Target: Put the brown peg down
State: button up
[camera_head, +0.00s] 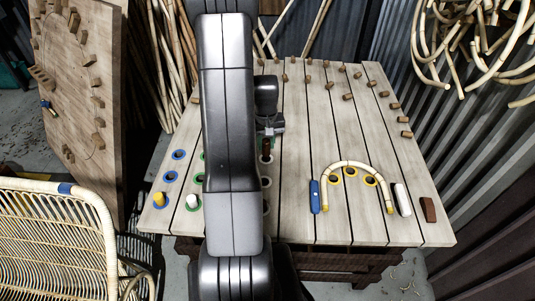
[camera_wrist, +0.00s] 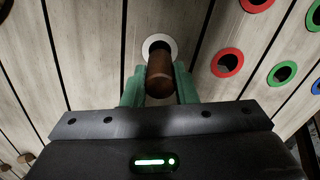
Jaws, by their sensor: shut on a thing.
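The brown peg (camera_head: 266,147) is a dark brown cylinder held upright over the table's middle; it also shows in the wrist view (camera_wrist: 160,74). My gripper (camera_wrist: 159,88) is shut on it, one green finger on each side. In the head view, my gripper (camera_head: 267,143) is partly hidden behind my arm. In the wrist view, the peg's far end overlaps a white-ringed hole (camera_wrist: 150,41). I cannot tell whether its tip is inside the hole or above it.
The slatted wooden table (camera_head: 300,130) has blue-ringed holes (camera_head: 171,177) at left, with a yellow peg (camera_head: 159,198) and white peg (camera_head: 192,201). A bent rattan piece (camera_head: 349,164) lies right, near a blue tool (camera_head: 314,196). Several wooden pegs line the back and right.

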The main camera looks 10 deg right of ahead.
aim_at(266, 153)
jog(key=shift+f+p, duration=0.3)
jog(key=shift+f, duration=2.2)
jog(key=shift+f, duration=0.15)
jog(key=o, duration=1)
jog(key=shift+c, duration=0.2)
notch_tip(266, 153, up, 12)
jog(key=shift+r+b, duration=0.2)
jog(key=shift+b, duration=0.25)
